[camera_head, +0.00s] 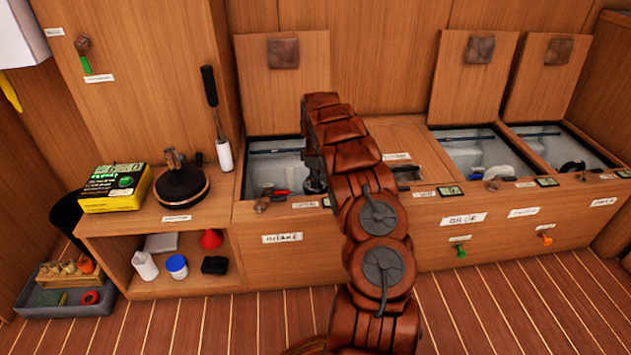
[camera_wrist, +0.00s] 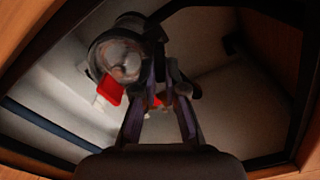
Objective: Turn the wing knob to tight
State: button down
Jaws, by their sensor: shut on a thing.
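My gripper (camera_wrist: 160,92) reaches down into the open locker (camera_head: 257,160) marked INTAKE. In the wrist view its two dark fingers close on a small part between them, which appears to be the wing knob (camera_wrist: 168,101); it is dim and mostly hidden, so its angle cannot be told. A clear round strainer bowl (camera_wrist: 122,55) with a dark ring is beside the fingers, up and left. A red lever (camera_wrist: 110,90) is just below the bowl. In the head view my arm hides most of the fitting, and the gripper shows only as a dark shape (camera_head: 314,182).
The locker's walls and dark rim surround my gripper closely. Its raised lid (camera_head: 284,92) stands behind. Two more open lockers (camera_head: 478,160) are to the right. A yellow box (camera_head: 115,188) and a round black-topped item (camera_head: 181,186) sit on the left shelf.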

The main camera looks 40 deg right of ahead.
jog(key=shift+r+m+p, duration=0.15)
jog(key=shift+m+p, duration=0.15)
jog(key=shift+p, duration=0.25)
jog(key=m+p, duration=0.1)
jog(key=p, duration=0.1)
jog(key=shift+r+m+p, duration=0.15)
jog(key=shift+m+p, duration=0.2)
jog(key=shift+m, duration=0.05)
jog(key=m+p, duration=0.4)
jog(key=shift+d+p, duration=0.15)
jog(key=shift+p, duration=0.25)
jog(key=m+p, duration=0.2)
jog(key=m, duration=0.1)
jog(key=m+p, duration=0.1)
jog(key=m, duration=0.1)
jog(key=shift+s+d+p, duration=0.1)
jog(key=shift+d+p, duration=0.15)
jog(key=shift+p, duration=0.1)
jog(key=shift+d+m+p, duration=0.1)
jog(key=shift+m+p, duration=0.65)
jog(key=shift+m, duration=0.25)
jog(key=shift+s+f+m+p, duration=0.1)
jog(key=shift+f+m+p, duration=0.15)
jog(key=shift+m+p, duration=0.4)
jog(key=shift+m, duration=0.35)
jog(key=shift+d, duration=0.1)
jog(key=c, duration=1.2)
grip_release()
jog(key=shift+c, duration=0.2)
